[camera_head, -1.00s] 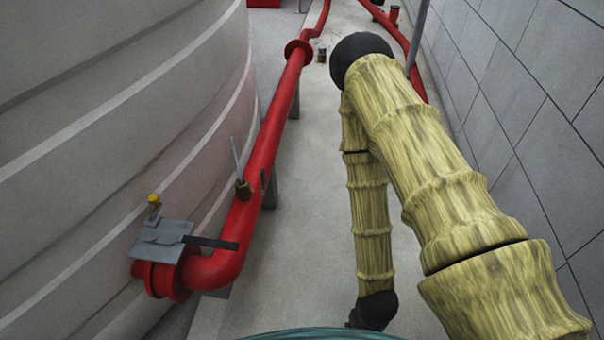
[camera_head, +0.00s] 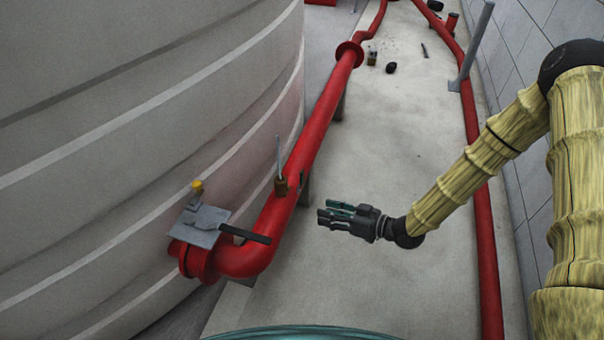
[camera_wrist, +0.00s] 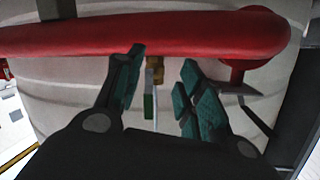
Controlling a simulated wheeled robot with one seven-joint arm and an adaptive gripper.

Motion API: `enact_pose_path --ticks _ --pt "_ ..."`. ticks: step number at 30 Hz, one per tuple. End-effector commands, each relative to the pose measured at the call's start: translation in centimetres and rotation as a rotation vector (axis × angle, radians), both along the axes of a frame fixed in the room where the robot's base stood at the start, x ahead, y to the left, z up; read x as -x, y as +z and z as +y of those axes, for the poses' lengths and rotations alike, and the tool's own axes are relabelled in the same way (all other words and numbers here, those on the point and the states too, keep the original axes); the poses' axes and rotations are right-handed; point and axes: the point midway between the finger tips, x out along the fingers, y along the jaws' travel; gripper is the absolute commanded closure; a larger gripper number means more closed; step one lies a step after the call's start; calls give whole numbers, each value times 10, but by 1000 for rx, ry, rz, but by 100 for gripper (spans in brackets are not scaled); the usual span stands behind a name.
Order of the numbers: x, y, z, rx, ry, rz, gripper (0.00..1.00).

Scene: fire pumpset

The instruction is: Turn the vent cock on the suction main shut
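The suction main (camera_head: 318,125) is a red pipe running along the pale tank, also across the top of the wrist view (camera_wrist: 90,37). The vent cock (camera_head: 281,186) is a small brass body on it with a thin grey upright rod. In the wrist view the brass body (camera_wrist: 155,70) shows between my fingers but beyond them, with a green handle (camera_wrist: 149,106) and the rod extending down the picture. My gripper (camera_head: 326,213) is open and empty, right of the pipe and apart from it, fingers pointing left. It also shows in the wrist view (camera_wrist: 160,85).
A grey plate (camera_head: 201,225) with a yellow-capped fitting (camera_head: 197,187) and a black handle (camera_head: 246,235) sits at the pipe's near bend. The tank (camera_head: 130,110) fills the left. Another red pipe (camera_head: 482,200) runs along the right wall. The concrete floor between is mostly clear.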

Motion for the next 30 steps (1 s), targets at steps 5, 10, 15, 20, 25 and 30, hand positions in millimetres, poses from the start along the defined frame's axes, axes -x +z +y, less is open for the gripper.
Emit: enact_pose_path --ticks 5,10,15,20,25,30 --pt "-27 52 -10 -78 110 -213 62" --pt "-35 78 -18 -111 181 -330 62" --pt "-37 84 -17 -121 204 -365 62" --pt "-41 82 -2 -120 206 -365 62" --pt "-50 81 24 -122 205 -365 62" --pt "-58 81 50 -121 206 -364 62"
